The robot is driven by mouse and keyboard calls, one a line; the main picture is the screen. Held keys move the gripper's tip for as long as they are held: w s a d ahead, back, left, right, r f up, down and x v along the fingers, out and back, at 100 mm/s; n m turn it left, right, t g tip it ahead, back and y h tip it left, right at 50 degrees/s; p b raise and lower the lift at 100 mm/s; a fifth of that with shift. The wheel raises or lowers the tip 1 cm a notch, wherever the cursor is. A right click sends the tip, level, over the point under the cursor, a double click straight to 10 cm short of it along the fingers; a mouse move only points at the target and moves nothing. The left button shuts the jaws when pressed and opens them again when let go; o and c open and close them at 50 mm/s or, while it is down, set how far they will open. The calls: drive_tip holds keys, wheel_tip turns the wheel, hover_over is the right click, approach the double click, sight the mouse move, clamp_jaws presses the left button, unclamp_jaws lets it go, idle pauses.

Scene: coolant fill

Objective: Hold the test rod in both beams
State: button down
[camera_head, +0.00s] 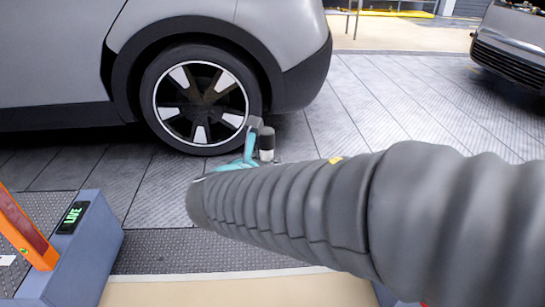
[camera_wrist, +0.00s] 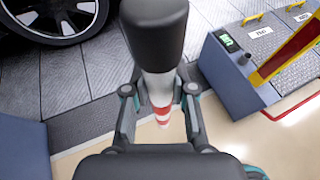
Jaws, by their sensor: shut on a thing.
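My gripper (camera_wrist: 160,92) is shut on the test rod (camera_wrist: 158,35) in the wrist view. The rod has a dark rounded end, a pale shaft and a red-and-white striped part below the fingers. In the head view my gripper (camera_head: 252,148) shows small beyond my grey sleeved arm, with the rod's dark end and pale shaft (camera_head: 266,150) upright in front of the car wheel. My arm hides the rod's lower part there. No beams are visible. A blue-grey post (camera_head: 85,245) with a green display (camera_head: 73,217) reading LIVE stands at the lower left; it also shows in the wrist view (camera_wrist: 228,75).
A silver car's wheel (camera_head: 203,97) stands behind my gripper. A second car (camera_head: 515,45) is at the upper right. An orange barrier arm (camera_head: 25,232) slopes at the left. Another blue-grey block (camera_wrist: 25,150) is at the wrist view's lower left. Tiled floor is open at right.

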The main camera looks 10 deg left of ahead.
drive_tip(key=shift+w+a, duration=0.25)
drive_tip(key=shift+w, duration=0.7)
drive_tip(key=shift+w+a, duration=0.2)
drive_tip(key=shift+w, duration=0.7)
drive_tip(key=shift+d, duration=0.1)
